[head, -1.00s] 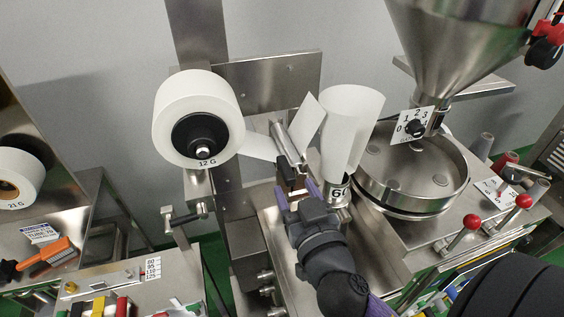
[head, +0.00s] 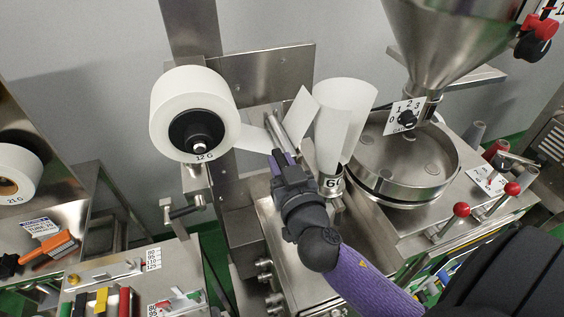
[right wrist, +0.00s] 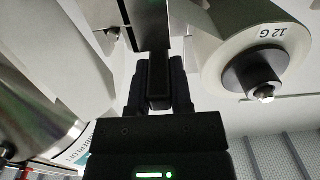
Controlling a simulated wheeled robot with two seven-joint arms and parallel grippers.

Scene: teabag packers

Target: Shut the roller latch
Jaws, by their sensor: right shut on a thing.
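My right gripper (head: 283,158) is at the lower end of the metal rollers (head: 296,122), between the 12 G paper roll and the white paper tube. In the right wrist view its fingers (right wrist: 159,88) are shut on a dark, narrow latch handle (right wrist: 158,72), which runs up between them towards a metal block. In the head view the gripper hides the handle, so I cannot tell there how far the latch is turned. My left gripper is not in view.
The 12 G paper roll (head: 160,105) is left of the gripper, its web running to the rollers. The white paper tube (head: 345,110) stands close on the right, beside the round steel drum (head: 400,190) and hopper (head: 440,35). A crank (head: 185,211) sticks out lower left.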

